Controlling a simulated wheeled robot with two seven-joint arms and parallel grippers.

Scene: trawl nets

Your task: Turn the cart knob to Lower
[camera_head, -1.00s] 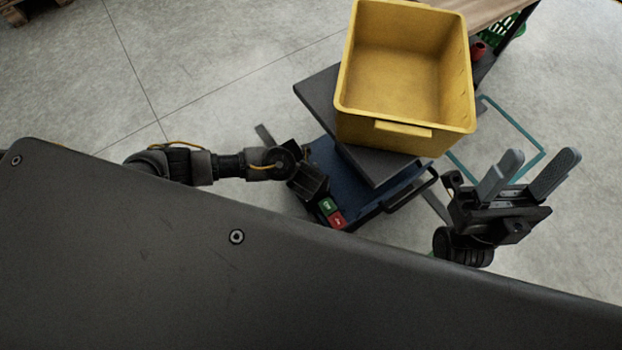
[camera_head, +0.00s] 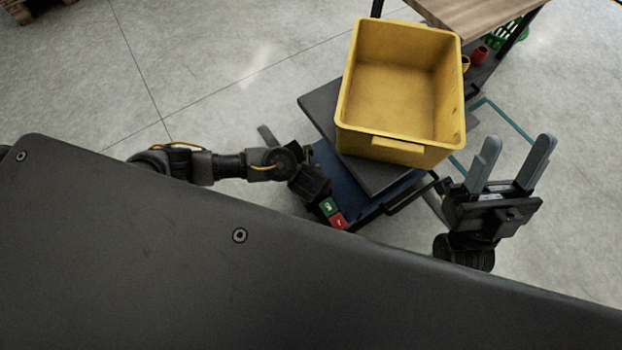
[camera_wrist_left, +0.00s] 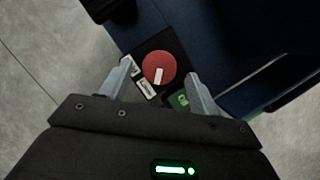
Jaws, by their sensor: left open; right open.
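The red round cart knob (camera_wrist_left: 159,66) with a white pointer mark sits on a black panel in the left wrist view. The mark is on the near side of the knob, towards a white label (camera_wrist_left: 146,88) and a green label (camera_wrist_left: 180,100). My left gripper (camera_wrist_left: 160,71) is open, one finger on each side of the knob; contact cannot be told. In the head view my left gripper (camera_head: 311,184) hides the knob at the cart's near corner. The blue cart (camera_head: 345,187) shows beneath a dark platform. My right gripper (camera_head: 518,150) is open and empty, right of the cart.
A yellow bin (camera_head: 388,145) rests on the dark platform (camera_head: 322,104). A green label (camera_head: 328,207) and a red label (camera_head: 338,221) show beside my left gripper. A wood-topped table (camera_head: 480,14) stands behind.

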